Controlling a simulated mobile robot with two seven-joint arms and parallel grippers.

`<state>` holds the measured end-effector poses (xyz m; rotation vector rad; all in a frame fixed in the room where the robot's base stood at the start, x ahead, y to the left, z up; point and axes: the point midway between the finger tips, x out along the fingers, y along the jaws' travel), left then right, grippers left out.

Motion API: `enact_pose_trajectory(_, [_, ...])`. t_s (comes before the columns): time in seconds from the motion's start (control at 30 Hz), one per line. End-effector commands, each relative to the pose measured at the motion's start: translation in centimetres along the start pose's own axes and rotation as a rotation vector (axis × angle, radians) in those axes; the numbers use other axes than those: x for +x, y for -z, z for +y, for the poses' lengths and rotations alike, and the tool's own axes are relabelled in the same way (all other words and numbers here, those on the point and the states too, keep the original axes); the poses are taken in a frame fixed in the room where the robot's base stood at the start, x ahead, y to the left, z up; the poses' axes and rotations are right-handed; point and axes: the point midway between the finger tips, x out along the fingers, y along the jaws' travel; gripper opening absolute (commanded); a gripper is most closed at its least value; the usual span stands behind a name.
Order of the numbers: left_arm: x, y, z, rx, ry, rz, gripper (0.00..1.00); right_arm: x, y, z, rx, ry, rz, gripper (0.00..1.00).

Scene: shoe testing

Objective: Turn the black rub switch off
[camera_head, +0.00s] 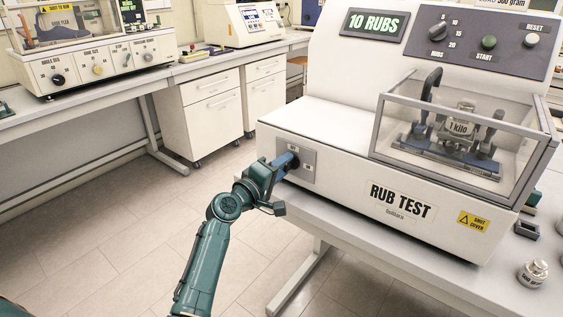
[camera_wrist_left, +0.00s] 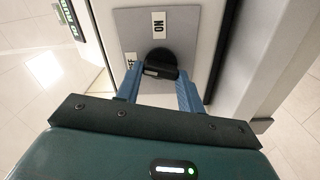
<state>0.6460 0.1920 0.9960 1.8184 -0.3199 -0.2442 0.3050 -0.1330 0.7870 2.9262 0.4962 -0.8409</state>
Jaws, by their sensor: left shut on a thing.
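The black rub switch (camera_wrist_left: 161,62) is a round knob with a raised bar on a grey plate (camera_wrist_left: 191,20). The plate (camera_head: 309,158) is on the lower left front of the white rub test machine (camera_head: 330,186). In the wrist view an ON label (camera_wrist_left: 158,22) is above the knob and a partly covered label, ending in F, (camera_wrist_left: 130,66) is left of it. The knob's bar lies roughly crosswise, its pale-marked end toward the left label. My left gripper (camera_head: 287,162) is shut on the knob, blue fingers at both ends of the bar. The gripper hides the knob in the head view.
The machine's display (camera_head: 375,24) reads 10 RUBS. A clear cover (camera_head: 520,150) encloses the 1 kilo weight (camera_head: 459,127). A 500 gram weight (camera_head: 532,273) stands on the table at the right. Open floor lies left of the machine.

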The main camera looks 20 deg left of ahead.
Motion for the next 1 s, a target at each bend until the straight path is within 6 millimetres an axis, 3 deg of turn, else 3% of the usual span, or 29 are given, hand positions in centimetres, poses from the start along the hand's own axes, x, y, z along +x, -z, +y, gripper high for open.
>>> enact_pose_trajectory(0.4, [0.0, -0.03, -0.06, -0.237, 0.001, 0.0, 0.15, -0.29, 0.26, 0.49, 0.025, -0.023, -0.022, 0.0])
enact_pose_trajectory(1.0, [0.0, -0.05, -0.17, -0.289, 0.0, 0.0, 0.15, -0.35, 0.22, 0.66, 0.024, -0.027, -0.026, 0.0])
